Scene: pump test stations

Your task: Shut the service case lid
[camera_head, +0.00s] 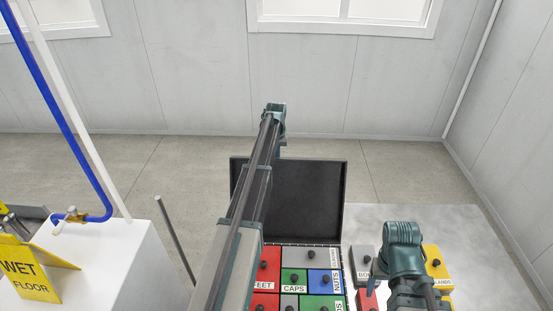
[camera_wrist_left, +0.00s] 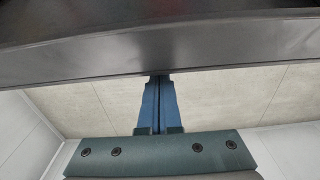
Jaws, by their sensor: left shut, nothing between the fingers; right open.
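The service case lid (camera_head: 318,200) stands open and roughly upright at the back of the case, its dark inner face towards me. The case holds coloured compartments with labels such as CAPS (camera_head: 294,287). My left arm reaches over the case. Its gripper (camera_head: 282,153) is at the lid's top edge, with the tips hidden there. In the left wrist view, the shut blue fingers (camera_wrist_left: 158,78) point at the edge of a dark panel, which looks like the lid (camera_wrist_left: 90,80); contact is unclear. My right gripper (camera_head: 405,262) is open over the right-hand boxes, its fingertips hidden.
Labelled boxes, including a yellow one (camera_head: 437,262), stand right of the case on a grey surface (camera_head: 480,250). A yellow wet-floor sign (camera_head: 28,268) and white block (camera_head: 115,262) with blue pipe are left. Floor behind the lid is clear.

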